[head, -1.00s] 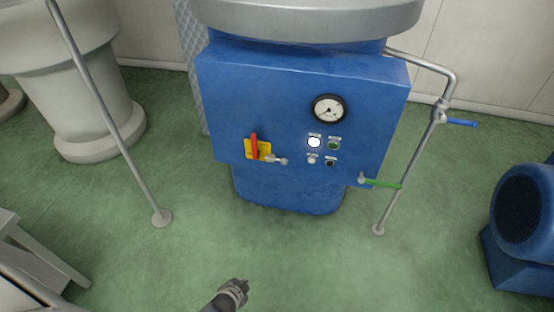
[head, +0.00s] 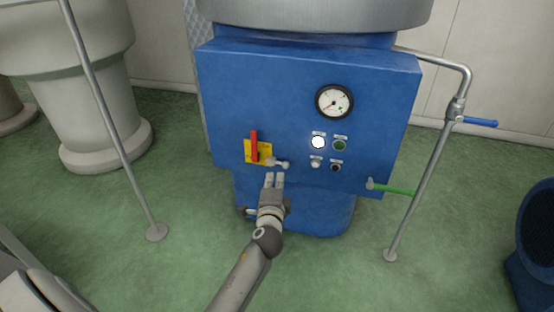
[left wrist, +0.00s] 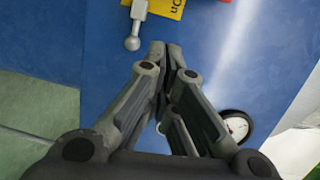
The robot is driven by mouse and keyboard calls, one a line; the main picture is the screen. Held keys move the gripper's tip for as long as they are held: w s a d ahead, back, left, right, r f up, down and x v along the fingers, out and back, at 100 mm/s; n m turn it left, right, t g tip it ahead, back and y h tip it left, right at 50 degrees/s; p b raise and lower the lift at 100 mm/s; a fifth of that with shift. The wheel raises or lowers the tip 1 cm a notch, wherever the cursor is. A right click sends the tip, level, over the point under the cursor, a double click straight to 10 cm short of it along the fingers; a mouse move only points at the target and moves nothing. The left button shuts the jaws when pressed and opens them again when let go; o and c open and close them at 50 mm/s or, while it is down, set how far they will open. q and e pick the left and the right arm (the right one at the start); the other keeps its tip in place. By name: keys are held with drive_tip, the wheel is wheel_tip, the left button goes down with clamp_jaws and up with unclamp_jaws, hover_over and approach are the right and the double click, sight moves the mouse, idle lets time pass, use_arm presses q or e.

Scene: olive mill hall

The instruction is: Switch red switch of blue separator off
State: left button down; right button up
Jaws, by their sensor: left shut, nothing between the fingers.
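The blue separator (head: 285,95) stands ahead, with a flat front panel. Its red switch (head: 254,146) is an upright handle on a yellow plate (head: 265,158) at the panel's lower left. In the left wrist view, part of the yellow plate (left wrist: 166,7) and a sliver of red (left wrist: 223,1) show at the top edge. My left gripper (head: 274,178) is shut and empty, just below and right of the switch, in front of the panel. In the left wrist view its fingertips (left wrist: 166,50) are together. My right gripper is not in view.
A small metal lever with a ball end (head: 281,164) sits right of the switch, close to my gripper. A gauge (head: 334,102) and several buttons are farther right. A pipe with a green-handled valve (head: 395,189) and a blue handle (head: 480,122) stands at right. Green floor is clear in front.

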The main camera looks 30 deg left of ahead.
sight(255, 147)
use_arm(q)
drive_tip(key=shift+w+r+t+y+b, duration=0.15)
drive_tip(key=shift+r+t+y+b, duration=0.25)
drive_tip(key=shift+r, duration=1.3)
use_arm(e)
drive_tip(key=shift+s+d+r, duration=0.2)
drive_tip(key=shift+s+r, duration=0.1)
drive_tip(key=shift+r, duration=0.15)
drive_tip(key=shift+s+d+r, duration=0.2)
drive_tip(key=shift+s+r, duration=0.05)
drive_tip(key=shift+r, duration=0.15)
use_arm(q)
drive_tip(key=shift+w, duration=0.15)
